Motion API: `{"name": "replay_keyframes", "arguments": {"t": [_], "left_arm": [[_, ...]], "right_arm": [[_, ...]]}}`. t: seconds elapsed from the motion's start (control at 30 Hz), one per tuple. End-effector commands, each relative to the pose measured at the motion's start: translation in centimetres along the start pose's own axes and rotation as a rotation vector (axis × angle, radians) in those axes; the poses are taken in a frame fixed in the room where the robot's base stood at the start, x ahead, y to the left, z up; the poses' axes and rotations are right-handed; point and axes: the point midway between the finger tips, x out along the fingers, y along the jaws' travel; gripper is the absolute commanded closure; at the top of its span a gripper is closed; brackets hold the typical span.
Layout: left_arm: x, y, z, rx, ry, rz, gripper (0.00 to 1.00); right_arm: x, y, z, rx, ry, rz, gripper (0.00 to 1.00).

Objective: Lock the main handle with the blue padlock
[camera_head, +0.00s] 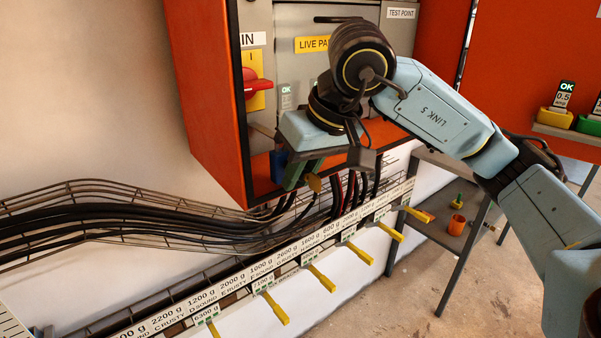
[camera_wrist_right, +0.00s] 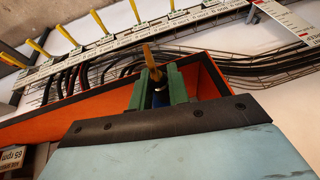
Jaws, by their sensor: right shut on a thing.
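The main handle (camera_head: 254,84) is a red rotary handle on a yellow plate, on the grey front of the orange cabinet, under a label ending in "IN". My right gripper (camera_head: 301,176) is below and right of it, at the cabinet's lower opening. In the right wrist view its green fingers (camera_wrist_right: 158,88) are shut on a dark blue body (camera_wrist_right: 160,98), apparently the blue padlock, with a yellow part (camera_wrist_right: 150,60) sticking out beyond the fingers. The padlock is mostly hidden by the fingers, and its shackle is not clear. It is apart from the handle. My left gripper is out of view.
The orange cabinet wall (camera_head: 205,90) edges the handle on the left. Black and red cables (camera_head: 345,190) run below into a wire tray (camera_head: 110,187).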

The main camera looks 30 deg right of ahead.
Motion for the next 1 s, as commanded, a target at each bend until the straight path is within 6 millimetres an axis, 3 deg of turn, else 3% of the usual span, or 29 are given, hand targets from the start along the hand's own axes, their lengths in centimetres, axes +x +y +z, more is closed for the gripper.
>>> {"name": "replay_keyframes", "arguments": {"t": [1.0], "left_arm": [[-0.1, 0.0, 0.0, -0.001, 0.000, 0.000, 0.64]], "right_arm": [[0.7, 0.0, -2.0, 0.000, 0.002, -0.001, 1.00]]}}
